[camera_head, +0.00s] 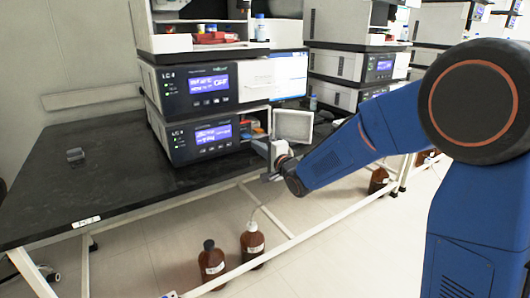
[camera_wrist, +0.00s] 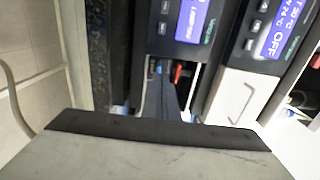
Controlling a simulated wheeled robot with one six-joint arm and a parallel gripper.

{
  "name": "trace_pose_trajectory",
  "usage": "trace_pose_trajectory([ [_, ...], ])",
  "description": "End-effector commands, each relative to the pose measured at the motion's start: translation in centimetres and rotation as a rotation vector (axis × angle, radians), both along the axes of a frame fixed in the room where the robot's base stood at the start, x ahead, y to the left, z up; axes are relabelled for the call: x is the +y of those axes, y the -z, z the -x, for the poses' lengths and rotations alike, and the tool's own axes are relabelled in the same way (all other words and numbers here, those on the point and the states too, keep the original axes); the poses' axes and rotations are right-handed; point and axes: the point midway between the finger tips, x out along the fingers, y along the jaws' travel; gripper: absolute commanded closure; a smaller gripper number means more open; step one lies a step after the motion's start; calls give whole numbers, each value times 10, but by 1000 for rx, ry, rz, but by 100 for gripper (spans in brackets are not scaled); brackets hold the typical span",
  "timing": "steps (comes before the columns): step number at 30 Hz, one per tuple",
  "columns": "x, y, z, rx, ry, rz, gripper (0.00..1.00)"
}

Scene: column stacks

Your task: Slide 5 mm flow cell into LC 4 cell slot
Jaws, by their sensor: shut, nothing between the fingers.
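The LC 4 stack stands on the black bench. Its lower module (camera_head: 205,135) has a lit screen and an open compartment (camera_head: 254,122) at its right, with small coloured parts inside. In the wrist view, red and blue parts (camera_wrist: 178,72) show in that opening. My gripper (camera_head: 264,148) is at the opening's lower front, shut and empty. Its dark fingers (camera_wrist: 166,98) point toward the opening in the wrist view. Small grey pieces (camera_head: 75,155) lie on the bench at the far left; I cannot tell whether one is the 5 mm flow cell. The slot itself is not clear.
A pale framed panel (camera_head: 293,125) stands out beside the opening, close to my gripper. The upper module (camera_head: 208,85) sits above. Brown bottles (camera_head: 252,243) stand on the floor below. The bench's left part (camera_head: 95,195) is mostly clear. More instrument stacks stand to the right.

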Motion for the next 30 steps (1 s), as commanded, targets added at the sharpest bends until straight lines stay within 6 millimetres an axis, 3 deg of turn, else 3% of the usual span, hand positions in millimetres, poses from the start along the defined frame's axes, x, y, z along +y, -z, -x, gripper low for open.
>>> trace_pose_trajectory([
  [9, 22, 0, -33, 0, 0, 0, 100],
  [24, 26, 0, -38, 0, 0, 0, 100],
  [30, 40, 1, -59, 0, 0, 0, 100],
])
